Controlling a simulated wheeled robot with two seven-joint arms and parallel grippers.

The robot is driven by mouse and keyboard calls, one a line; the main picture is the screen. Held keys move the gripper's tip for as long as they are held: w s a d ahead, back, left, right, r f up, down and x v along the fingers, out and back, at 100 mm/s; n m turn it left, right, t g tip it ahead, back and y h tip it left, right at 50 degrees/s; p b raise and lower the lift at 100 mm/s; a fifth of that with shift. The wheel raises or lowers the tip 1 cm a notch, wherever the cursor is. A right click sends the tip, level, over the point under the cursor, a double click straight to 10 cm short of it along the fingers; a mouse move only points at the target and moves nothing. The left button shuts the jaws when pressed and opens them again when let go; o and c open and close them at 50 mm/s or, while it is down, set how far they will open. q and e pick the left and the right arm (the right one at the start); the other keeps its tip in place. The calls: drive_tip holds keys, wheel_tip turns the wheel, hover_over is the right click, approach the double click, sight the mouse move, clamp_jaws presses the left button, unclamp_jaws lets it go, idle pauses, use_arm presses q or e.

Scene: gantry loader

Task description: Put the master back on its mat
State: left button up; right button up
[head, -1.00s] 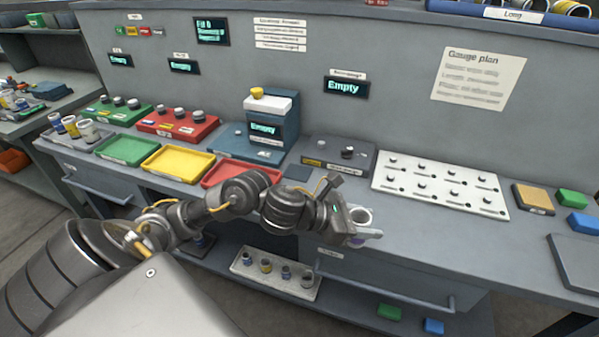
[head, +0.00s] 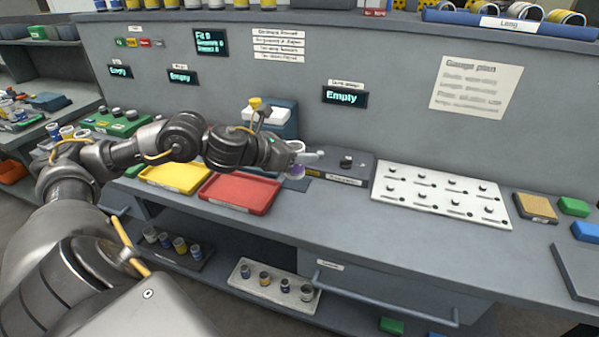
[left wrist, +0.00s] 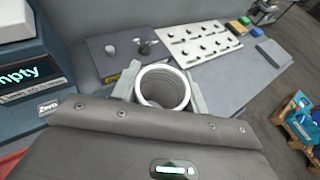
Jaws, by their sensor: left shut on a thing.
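My left gripper (head: 308,157) is shut on the master, a hollow white-rimmed cylinder (head: 295,172) with a purple band. In the left wrist view the master (left wrist: 163,88) stands between the two fingers, its open mouth facing the camera. It is above the bench, left of the dark grey gauge block (head: 352,176). A small dark square mat (head: 310,184) lies on the bench near and partly behind the master; whether they touch is unclear. My right gripper is not in view.
A red tray (head: 240,193) and a yellow tray (head: 176,174) lie left of the gripper. A blue display box (head: 279,118) stands behind my arm. A white board with knobs (head: 440,196) lies right of the gauge block.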

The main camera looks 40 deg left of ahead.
use_arm(q)
drive_tip(key=w+a+f, duration=0.2)
drive_tip(key=w+a+f+p, duration=0.1)
drive_tip(key=w+a+f, duration=0.1)
drive_tip(key=w+f, duration=0.1)
drive_tip(key=w+a+f, duration=0.2)
drive_tip(key=w+f, duration=0.1)
drive_tip(key=shift+w+a, duration=0.15)
drive_tip(key=shift+w+a+f+p, duration=0.1)
drive_tip(key=shift+w+f+p, duration=0.05)
drive_tip(key=shift+f+p, duration=0.15)
wheel_tip(320, 180, down, 2)
drive_tip(key=shift+f+p, duration=0.1)
drive_tip(key=shift+p, duration=0.45)
drive_tip(key=shift+f, duration=0.4)
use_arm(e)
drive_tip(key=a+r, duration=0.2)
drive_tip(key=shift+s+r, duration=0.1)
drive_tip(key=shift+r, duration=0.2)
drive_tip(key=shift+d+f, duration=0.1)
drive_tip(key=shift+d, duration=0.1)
